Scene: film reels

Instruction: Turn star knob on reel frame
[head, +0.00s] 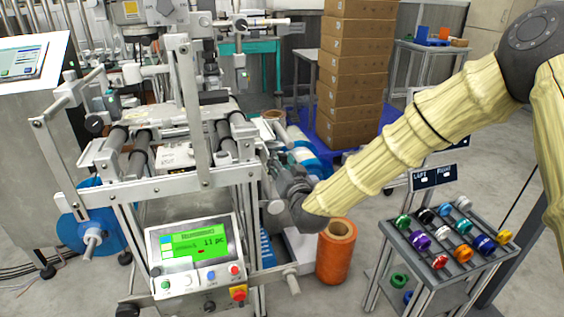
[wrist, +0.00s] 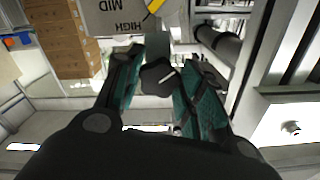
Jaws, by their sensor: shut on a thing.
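In the wrist view, the dark star knob (wrist: 157,78) with a pale line on its face sits between the two fingers of my gripper (wrist: 160,86). The gripper is shut on it, with a teal-padded finger on each side. Just beyond the knob is a grey plate (wrist: 103,20) marked MID and HIGH, with a yellow pointer (wrist: 154,8) at its edge. In the head view, my gripper (head: 283,182) is at the right side of the metal reel frame (head: 190,112). The knob is hidden there by the frame and my wrist.
A control panel (head: 197,258) with a green screen stands in front of the frame. An orange roll (head: 336,250) stands on the floor below my wrist. A rack (head: 432,258) of coloured spools is at right. Stacked cartons (head: 350,80) stand behind my arm.

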